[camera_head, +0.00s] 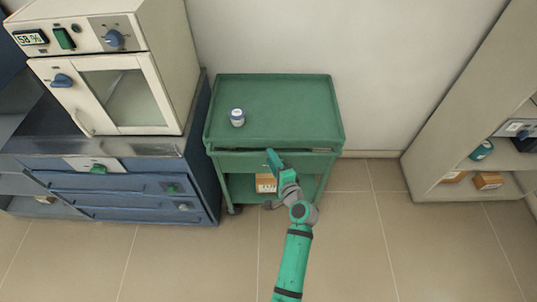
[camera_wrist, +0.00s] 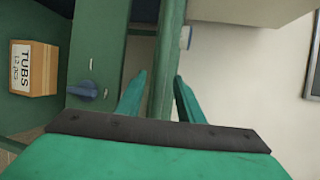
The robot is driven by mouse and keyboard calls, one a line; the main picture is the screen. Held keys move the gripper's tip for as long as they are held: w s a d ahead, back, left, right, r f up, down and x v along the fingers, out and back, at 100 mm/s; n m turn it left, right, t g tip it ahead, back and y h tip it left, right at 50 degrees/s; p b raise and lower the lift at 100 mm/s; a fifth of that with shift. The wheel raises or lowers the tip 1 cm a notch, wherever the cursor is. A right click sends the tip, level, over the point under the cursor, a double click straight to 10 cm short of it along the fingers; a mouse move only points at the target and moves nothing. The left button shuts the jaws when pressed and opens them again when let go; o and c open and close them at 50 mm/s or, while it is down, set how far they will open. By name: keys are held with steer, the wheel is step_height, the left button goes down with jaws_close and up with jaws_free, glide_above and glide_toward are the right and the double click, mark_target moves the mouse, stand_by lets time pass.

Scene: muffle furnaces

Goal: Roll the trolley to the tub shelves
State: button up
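The green trolley (camera_head: 275,108) stands against the back wall, with a flat top tray and a lower shelf. A bar (camera_head: 270,152) runs along its front edge. My gripper (camera_head: 275,160) is at this front edge. In the wrist view my gripper (camera_wrist: 160,76) has its two green fingers apart, with a green upright-looking trolley edge (camera_wrist: 165,55) between or just beyond them. I cannot tell whether they touch it. The shelf unit (camera_head: 428,172) at the right holds a teal tub (camera_head: 482,150) and boxes.
A white-lidded jar (camera_head: 237,117) stands on the trolley top. A box marked TUBS (camera_wrist: 35,68) sits on its lower shelf. A furnace (camera_head: 120,70) on a blue cabinet (camera_head: 150,205) is close on the left. The floor between trolley and shelves is clear.

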steer(key=shift+x, duration=1.55)
steer(key=shift+a, duration=0.1)
jaws_close()
